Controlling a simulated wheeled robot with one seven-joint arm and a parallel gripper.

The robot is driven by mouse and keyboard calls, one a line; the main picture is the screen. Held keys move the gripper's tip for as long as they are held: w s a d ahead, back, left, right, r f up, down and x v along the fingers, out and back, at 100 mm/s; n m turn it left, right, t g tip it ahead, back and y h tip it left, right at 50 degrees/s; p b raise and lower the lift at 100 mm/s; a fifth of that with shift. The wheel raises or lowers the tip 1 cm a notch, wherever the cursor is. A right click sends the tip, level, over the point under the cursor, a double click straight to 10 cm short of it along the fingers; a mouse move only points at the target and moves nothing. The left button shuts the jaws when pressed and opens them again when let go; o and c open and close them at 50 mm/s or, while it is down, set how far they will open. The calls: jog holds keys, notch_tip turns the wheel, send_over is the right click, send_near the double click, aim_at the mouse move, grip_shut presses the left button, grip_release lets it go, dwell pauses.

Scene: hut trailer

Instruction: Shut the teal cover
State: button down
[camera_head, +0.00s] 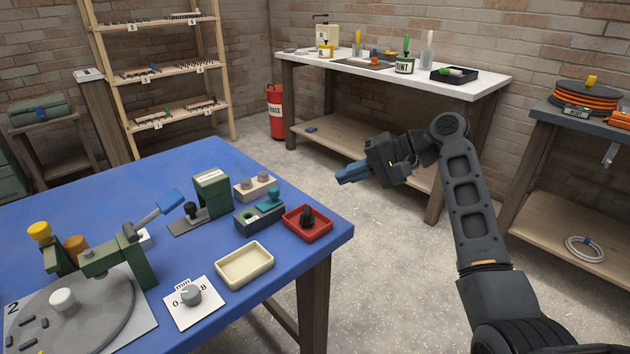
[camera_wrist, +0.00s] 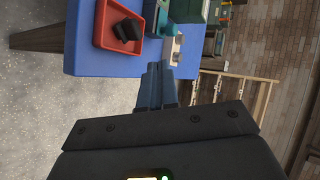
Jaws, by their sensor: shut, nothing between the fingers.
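The teal cover (camera_head: 268,195) shows as a small teal piece standing up at the back right of a dark grey box (camera_head: 259,218) on the blue table. It appears raised, with part of the box top uncovered. In the wrist view, teal parts (camera_wrist: 163,16) show beyond the red tray, but I cannot tell the cover's exact shape there. My gripper (camera_head: 341,178) is shut and empty, its blue fingers pressed together. It hangs in the air to the right of the table, apart from the cover. The fingertips also show in the wrist view (camera_wrist: 161,66).
A red tray (camera_head: 308,233) with a black object stands right of the box. A cream block with knobs (camera_head: 255,186) is behind it, a green device (camera_head: 212,190) to its left. A cream dish (camera_head: 245,266) and a dial plate (camera_head: 193,303) are in front. Floor beside the table is clear.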

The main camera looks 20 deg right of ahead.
jog(key=x, duration=0.9)
jog(key=shift+w+a+f, duration=0.1)
jog(key=shift+w+f, duration=0.05)
jog(key=shift+w, duration=0.05)
jog(key=shift+w+a, duration=0.6)
jog(key=shift+a, duration=0.25)
jog(key=shift+w+a, duration=0.65)
jog(key=shift+a, duration=0.2)
jog(key=a+p, duration=0.1)
jog(key=s+a+p, duration=0.1)
jog(key=a, duration=0.1)
jog(key=a+p, duration=0.2)
jog(key=shift+s+a, duration=0.1)
jog(key=shift+s, duration=0.25)
jog(key=shift+s+a, duration=0.1)
jog(key=shift+a, duration=0.15)
jog(key=shift+f, duration=0.1)
jog(key=shift+s, duration=0.1)
